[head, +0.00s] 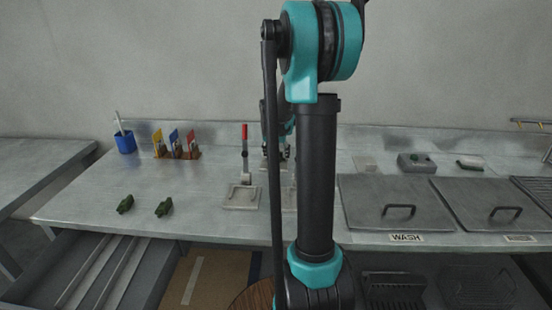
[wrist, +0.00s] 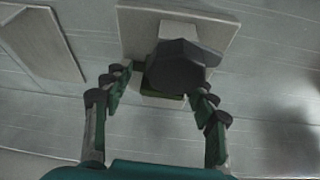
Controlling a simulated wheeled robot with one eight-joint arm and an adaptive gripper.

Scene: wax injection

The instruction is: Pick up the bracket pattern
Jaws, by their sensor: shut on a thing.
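My gripper (wrist: 162,84) is shut on a green piece (wrist: 150,92), taken to be the bracket pattern. The piece shows only as green edges between the fingertips. A dark grey faceted block (wrist: 183,66) covers most of it in the wrist view. A pale square plate (wrist: 218,32) lies behind or below the block. In the head view my gripper (head: 283,152) is at the back of the bench, mostly behind my arm, and the held piece cannot be made out. Two other dark green pieces (head: 125,204) (head: 163,208) lie apart on the bench at left.
A red-handled clamp (head: 244,150) stands on a plate (head: 241,197) left of my arm. A blue cup (head: 125,142) and several coloured holders (head: 175,145) stand at back left. Handled lids (head: 365,205), one by a WASH label (head: 406,238), cover the right side. The left front bench is mostly clear.

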